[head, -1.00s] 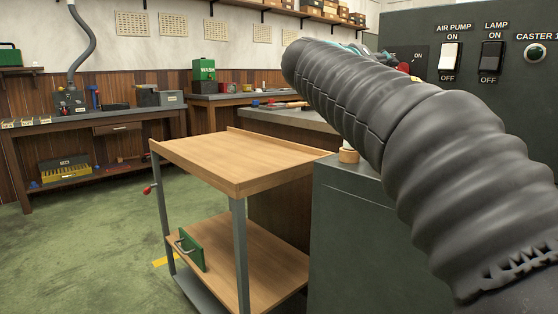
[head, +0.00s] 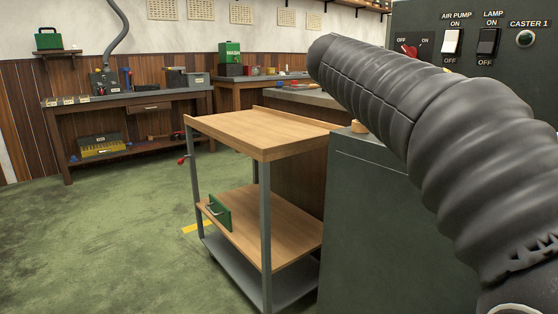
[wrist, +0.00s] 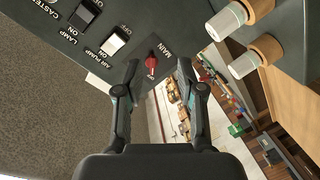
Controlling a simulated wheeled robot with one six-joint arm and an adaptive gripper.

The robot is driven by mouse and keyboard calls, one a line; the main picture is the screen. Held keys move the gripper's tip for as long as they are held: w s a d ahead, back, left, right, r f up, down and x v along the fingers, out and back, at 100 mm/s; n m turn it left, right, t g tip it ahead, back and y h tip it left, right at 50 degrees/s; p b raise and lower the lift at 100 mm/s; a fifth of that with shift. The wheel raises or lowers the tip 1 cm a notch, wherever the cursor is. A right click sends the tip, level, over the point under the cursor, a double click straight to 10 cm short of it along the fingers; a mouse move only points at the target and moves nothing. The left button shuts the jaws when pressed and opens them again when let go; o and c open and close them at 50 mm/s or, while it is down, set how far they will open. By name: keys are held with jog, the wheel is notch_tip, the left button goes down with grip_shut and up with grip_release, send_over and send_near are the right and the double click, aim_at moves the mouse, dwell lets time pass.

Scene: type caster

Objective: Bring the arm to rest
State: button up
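My arm (head: 430,125), in a black ribbed sleeve, reaches from the lower right up to the middle of the head view. My gripper is hidden behind it there. In the wrist view my gripper (wrist: 158,70) is open, its two dark fingers apart with nothing between them. The red MAIN knob (wrist: 151,62) on the dark control panel (wrist: 65,45) shows beyond the fingers, near the left one. In the head view the red knob (head: 410,51) sits just above my arm.
A wooden cart (head: 265,135) stands left of a dark green cabinet (head: 365,220). Lamp and air pump switches (head: 452,42) are on the panel. Two white-capped cylinders (wrist: 228,20) show at upper right in the wrist view. Green floor (head: 110,220) is clear at left.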

jog(key=s+a+f+n+g+y, duration=0.1)
jog(key=s+a+f+g+y, duration=0.2)
jog(key=f, duration=0.8)
jog(key=s+a+f+n+y, duration=0.1)
jog(key=s+f+y, duration=0.3)
jog(key=f, duration=0.6)
jog(key=s+a+f+m+y+p, duration=0.1)
jog(key=s+f, duration=0.3)
jog(key=s, duration=0.4)
jog(key=s+a+f+m+g+y+p, duration=0.1)
jog(key=s+a+f+y, duration=0.1)
jog(key=s+f, duration=0.3)
jog(key=s+a+f+g+y+p, duration=0.1)
jog(key=s+f, duration=0.4)
jog(key=s, duration=0.6)
jog(key=shift+s+a+m+y, duration=0.2)
jog(key=shift+s+m+y, duration=0.1)
jog(key=shift+m+y, duration=0.15)
